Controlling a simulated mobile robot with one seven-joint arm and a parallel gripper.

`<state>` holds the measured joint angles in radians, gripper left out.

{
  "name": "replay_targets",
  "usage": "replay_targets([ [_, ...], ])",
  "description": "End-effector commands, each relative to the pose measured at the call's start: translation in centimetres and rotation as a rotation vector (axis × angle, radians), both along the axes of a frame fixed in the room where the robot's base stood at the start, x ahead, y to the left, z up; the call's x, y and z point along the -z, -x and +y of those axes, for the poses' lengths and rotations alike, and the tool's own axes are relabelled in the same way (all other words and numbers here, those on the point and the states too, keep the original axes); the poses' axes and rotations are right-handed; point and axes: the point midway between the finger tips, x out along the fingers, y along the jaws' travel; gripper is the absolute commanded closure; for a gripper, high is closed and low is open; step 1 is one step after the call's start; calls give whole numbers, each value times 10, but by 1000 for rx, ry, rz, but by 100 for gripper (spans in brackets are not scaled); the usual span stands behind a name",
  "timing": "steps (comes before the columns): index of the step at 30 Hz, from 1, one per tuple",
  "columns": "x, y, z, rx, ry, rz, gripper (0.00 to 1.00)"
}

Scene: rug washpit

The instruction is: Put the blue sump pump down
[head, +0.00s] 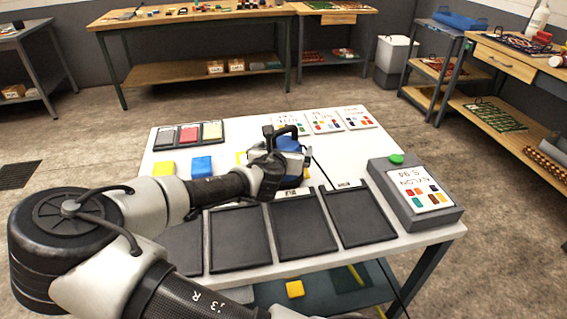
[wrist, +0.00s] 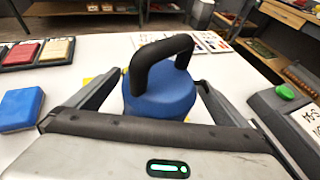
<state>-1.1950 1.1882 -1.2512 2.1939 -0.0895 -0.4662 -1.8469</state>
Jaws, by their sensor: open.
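The blue sump pump (head: 290,145) stands upright on the white table (head: 372,262), near its middle, behind the row of dark trays. It has a black arched handle and shows large in the wrist view (wrist: 160,98). My gripper (wrist: 160,82) is open, with one finger on each side of the pump's blue body and visible gaps beside it. In the head view my gripper partly hides the pump. Its base is hidden, so I cannot see exactly how it meets the tabletop.
Several dark trays (head: 240,238) line the table's front. A grey box with a green button (head: 397,159) stands at the right. Blue (head: 201,167) and yellow (head: 163,169) blocks lie left of the pump. Colour cards (head: 325,121) lie behind. A thin dark line runs beside the pump.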

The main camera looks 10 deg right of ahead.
Motion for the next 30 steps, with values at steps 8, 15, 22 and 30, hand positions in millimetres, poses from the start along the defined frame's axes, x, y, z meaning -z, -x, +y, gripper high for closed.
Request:
replay_targets([
  [8,0,0,0,0,0,0,37],
  [15,0,1,0,0,0,0,78],
  [22,-3,-1,0,0,-1,-6,84],
  [30,-30,-1,1,-1,-3,-8,84],
])
